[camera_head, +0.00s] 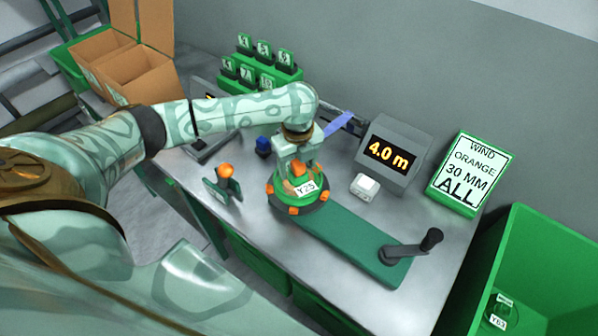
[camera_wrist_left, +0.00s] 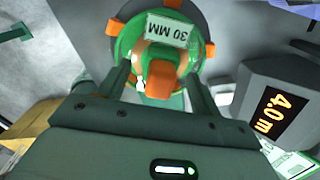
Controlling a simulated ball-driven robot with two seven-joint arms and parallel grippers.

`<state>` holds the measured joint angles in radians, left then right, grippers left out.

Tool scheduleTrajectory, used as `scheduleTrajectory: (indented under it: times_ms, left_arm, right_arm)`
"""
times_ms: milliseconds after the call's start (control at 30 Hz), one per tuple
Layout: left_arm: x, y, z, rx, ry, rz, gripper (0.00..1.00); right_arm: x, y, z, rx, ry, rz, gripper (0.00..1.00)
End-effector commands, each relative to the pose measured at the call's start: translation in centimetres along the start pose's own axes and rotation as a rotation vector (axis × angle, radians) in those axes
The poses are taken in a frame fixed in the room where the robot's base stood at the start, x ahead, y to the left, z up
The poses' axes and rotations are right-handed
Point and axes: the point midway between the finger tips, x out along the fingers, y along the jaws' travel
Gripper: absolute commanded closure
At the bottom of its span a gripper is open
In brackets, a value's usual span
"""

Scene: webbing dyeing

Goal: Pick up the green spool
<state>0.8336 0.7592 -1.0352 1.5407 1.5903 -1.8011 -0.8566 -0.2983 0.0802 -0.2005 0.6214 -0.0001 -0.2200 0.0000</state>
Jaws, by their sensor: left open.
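A green spool (camera_head: 317,197) with a white label reading Y25 sits on the dark round plate of the winder (camera_head: 350,240), among orange blocks. In the left wrist view the green spool (camera_wrist_left: 128,42) shows a 30 MM label and an orange knob at its middle. My left gripper (camera_head: 299,168) is right over the spool, pointing down. In the left wrist view my left gripper (camera_wrist_left: 157,72) is open, with its fingers on either side of the orange knob. I cannot tell whether they touch anything. My right gripper is out of view.
A grey display (camera_head: 392,152) reading 4.0 m and a small white box (camera_head: 365,187) stand close by. A crank (camera_head: 415,247) rises at the winder's right end. A sign (camera_head: 470,172) says wind orange 30 mm all. A green bin (camera_head: 545,240) at right holds a spool labelled Y63 (camera_head: 500,309).

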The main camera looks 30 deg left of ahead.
Motion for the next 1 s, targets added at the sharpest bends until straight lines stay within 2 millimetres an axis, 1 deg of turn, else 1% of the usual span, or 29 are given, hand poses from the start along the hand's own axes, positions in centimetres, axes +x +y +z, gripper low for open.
scheduleTrajectory:
  times_ms: [33, 67, 267, 300, 367, 400, 500, 800, 867, 1000]
  left_arm:
    - [0.9, 0.0, 0.0, 0.0, 0.0, 0.001, 0.35]
    - [1.0, 0.0, 0.0, 0.0, -0.001, 0.0, 0.35]
    - [0.8, 0.0, 0.0, 0.0, -0.002, -0.002, 0.35]
    - [0.8, 0.0, 0.0, 0.0, -0.002, -0.002, 0.47]
    - [0.8, 0.0, 0.0, 0.0, -0.002, -0.002, 0.63]
    - [0.8, 0.0, 0.0, 0.0, -0.002, -0.002, 0.74]
    - [0.8, 0.0, 0.0, 0.0, -0.002, -0.001, 1.0]
    - [0.6, -0.1, 0.1, 0.0, -0.002, -0.003, 1.0]
    - [0.4, -0.1, 0.1, 0.0, -0.002, -0.003, 1.0]
    - [-0.9, -0.1, 0.1, 0.0, -0.001, -0.004, 1.0]
  right_arm:
    - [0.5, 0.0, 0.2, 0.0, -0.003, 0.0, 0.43]
    - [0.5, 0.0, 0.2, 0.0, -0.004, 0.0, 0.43]
    - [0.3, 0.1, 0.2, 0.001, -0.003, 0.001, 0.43]
    - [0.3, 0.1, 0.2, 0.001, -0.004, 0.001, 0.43]
    - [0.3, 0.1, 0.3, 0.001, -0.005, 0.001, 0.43]
    - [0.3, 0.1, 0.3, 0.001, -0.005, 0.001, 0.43]
    - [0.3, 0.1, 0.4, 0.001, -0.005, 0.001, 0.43]
    - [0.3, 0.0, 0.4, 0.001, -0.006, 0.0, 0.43]
    - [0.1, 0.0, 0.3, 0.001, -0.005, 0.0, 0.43]
    - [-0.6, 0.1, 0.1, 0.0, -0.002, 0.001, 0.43]
